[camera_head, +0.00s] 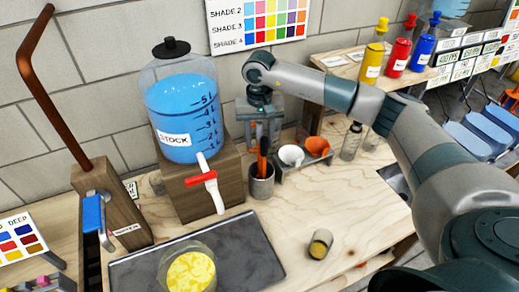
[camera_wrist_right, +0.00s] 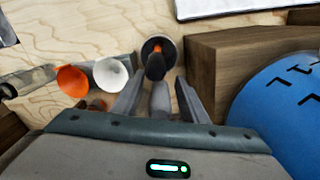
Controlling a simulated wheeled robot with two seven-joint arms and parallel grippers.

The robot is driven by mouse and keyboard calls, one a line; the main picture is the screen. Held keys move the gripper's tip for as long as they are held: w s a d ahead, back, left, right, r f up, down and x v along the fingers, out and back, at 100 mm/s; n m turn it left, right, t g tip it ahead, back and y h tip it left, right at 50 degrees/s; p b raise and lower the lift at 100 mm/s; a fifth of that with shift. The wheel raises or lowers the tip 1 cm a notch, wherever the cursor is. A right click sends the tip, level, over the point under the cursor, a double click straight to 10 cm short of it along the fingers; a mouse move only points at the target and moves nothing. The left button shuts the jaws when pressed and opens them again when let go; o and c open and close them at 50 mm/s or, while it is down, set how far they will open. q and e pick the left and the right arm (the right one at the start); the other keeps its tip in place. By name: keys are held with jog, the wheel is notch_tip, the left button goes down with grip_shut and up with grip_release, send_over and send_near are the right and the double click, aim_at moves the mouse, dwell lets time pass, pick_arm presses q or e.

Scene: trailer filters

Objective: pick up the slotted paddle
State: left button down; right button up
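The slotted paddle (camera_head: 263,158) stands in a dark grey cup (camera_head: 262,188), with its orange-red shaft and dark upper end showing. Its lower part is hidden in the cup. In the right wrist view the paddle's dark end (camera_wrist_right: 156,66) shows over the cup (camera_wrist_right: 157,47), just beyond the fingertips. My left gripper is not in view.
A blue STOCK jug (camera_head: 183,115) on a wooden block (camera_head: 205,185) stands close left of the cup. White (camera_head: 291,155) and orange (camera_head: 317,146) funnels sit close right. A yellow-filled container (camera_head: 190,270) stands on a dark tray (camera_head: 250,255). Bare table lies in front of the cup.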

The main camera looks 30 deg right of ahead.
jog(key=shift+f+p, duration=0.4)
jog(key=shift+f, duration=0.8)
jog(key=shift+c, duration=0.6)
grip_shut()
